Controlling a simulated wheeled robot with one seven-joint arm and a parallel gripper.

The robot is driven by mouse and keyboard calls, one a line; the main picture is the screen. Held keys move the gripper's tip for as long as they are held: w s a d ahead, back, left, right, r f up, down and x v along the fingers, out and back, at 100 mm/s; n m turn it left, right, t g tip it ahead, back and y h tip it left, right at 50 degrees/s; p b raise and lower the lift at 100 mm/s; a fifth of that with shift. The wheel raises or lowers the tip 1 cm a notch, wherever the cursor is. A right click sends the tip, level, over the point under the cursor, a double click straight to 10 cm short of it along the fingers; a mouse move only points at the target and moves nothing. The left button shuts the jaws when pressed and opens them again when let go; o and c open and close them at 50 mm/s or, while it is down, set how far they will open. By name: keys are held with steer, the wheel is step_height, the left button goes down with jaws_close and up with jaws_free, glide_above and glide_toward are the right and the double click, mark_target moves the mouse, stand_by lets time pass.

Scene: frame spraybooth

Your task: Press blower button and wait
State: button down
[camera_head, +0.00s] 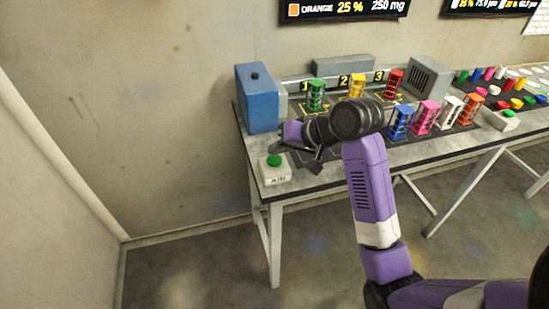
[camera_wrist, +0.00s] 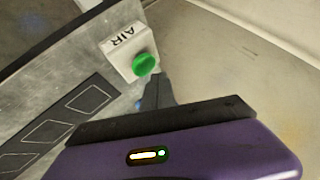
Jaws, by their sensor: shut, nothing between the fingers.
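The blower button is a green dome (camera_head: 274,160) on a white box (camera_head: 275,176) labelled AIR, at the left front corner of the table. The green button (camera_wrist: 144,64) and its box (camera_wrist: 117,47) also show in the wrist view, near the tip of my gripper (camera_wrist: 155,92).
A blue box (camera_head: 257,98) stands behind the button on the table (camera_head: 325,178). Green (camera_head: 316,96), yellow (camera_head: 357,86) and red (camera_head: 393,83) frames stand at numbered spots 1 to 3. Several other coloured frames (camera_head: 426,116) stand at the front right.

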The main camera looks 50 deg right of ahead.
mark_target(277, 161)
steer(key=shift+f, duration=0.15)
stand_by(0.4)
steer(key=shift+f, duration=0.25)
steer(key=shift+f, duration=0.6)
stand_by(1.0)
steer(key=shift+r, duration=0.1)
steer(key=shift+r+p, duration=0.9)
steer(key=shift+p, duration=0.25)
steer(key=shift+r, duration=0.1)
step_height(277, 161, up, 5)
steer(key=p, duration=0.5)
stand_by(3.5)
